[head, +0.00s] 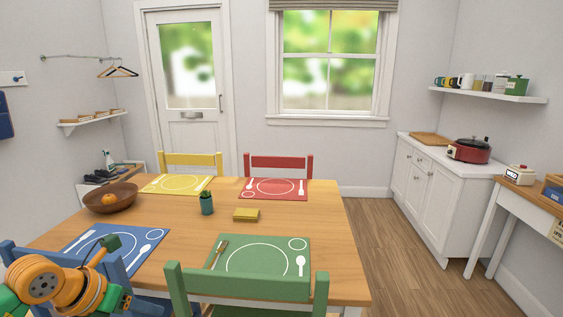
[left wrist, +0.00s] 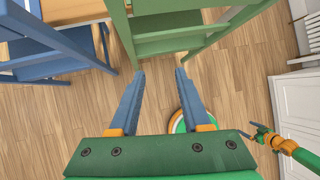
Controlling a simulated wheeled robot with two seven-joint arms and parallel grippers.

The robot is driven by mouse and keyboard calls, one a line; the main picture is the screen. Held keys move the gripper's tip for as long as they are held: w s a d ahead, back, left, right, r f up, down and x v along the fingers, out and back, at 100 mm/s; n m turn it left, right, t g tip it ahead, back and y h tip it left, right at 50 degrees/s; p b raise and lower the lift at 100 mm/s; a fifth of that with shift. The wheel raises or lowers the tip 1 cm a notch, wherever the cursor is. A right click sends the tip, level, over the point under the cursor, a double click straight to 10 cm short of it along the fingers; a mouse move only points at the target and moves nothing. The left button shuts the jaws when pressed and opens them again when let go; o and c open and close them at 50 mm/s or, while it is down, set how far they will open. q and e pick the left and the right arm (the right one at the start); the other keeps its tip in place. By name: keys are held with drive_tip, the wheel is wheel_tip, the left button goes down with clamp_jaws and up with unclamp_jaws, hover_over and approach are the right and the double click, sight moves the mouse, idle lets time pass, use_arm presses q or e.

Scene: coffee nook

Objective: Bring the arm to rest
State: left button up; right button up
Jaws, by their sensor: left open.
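My left gripper (left wrist: 159,74) shows in the left wrist view with its two blue fingers well apart. Nothing is between them; the wood floor and the chair legs lie beyond the tips. In the head view, my orange and green left arm is low at the left, in front of the blue chair (head: 20,250), and its fingers are hard to pick out there. My right gripper (left wrist: 260,132) shows small at the right of the left wrist view, at the end of an orange and green arm. Whether its jaws are apart is too small to tell.
The wooden table (head: 335,245) holds a blue placemat (head: 75,240), a green placemat (head: 235,245), a brown bowl (head: 110,205), a small plant (head: 207,205) and a yellow block (head: 246,214). A green chair (head: 245,283) stands at the near side. The floor (head: 400,265) right of the table is clear.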

use_arm(q)
drive_tip(key=w+d+f+n+t+h, duration=0.45)
drive_tip(key=d+f+n+h, duration=0.35)
drive_tip(key=d+n, duration=0.3)
drive_tip(key=s+a+f+n+t+y, duration=0.1)
drive_tip(key=s+a+f+n+y, duration=0.15)
drive_tip(key=f+n, duration=0.3)
drive_tip(key=s+a+f+n+y, duration=0.1)
drive_tip(key=f+n+y, duration=0.25)
drive_tip(key=f, duration=0.35)
drive_tip(key=s+a+f+n+t+y, duration=0.1)
drive_tip(key=a+f+n+y, duration=0.1)
drive_tip(key=f+n, duration=0.35)
drive_tip(key=s+f+n+g+y, duration=0.2)
drive_tip(key=s+f+n+g, duration=0.3)
drive_tip(key=s+f, duration=0.75)
drive_tip(key=s+d+f+n+g, duration=0.1)
drive_tip(key=s+f+n+g, duration=0.1)
drive_tip(key=s, duration=0.9)
drive_tip(key=s+d+f+n+g+y+p, duration=0.1)
drive_tip(key=s+d+f+n+g, duration=0.1)
drive_tip(key=s, duration=1)
wheel_tip(320, 180, down, 2)
drive_tip(key=shift+s+f+n+g, duration=0.2)
drive_tip(key=shift+n+g, duration=0.25)
drive_tip(key=shift+g, duration=0.7)
drive_tip(key=shift+w, duration=0.15)
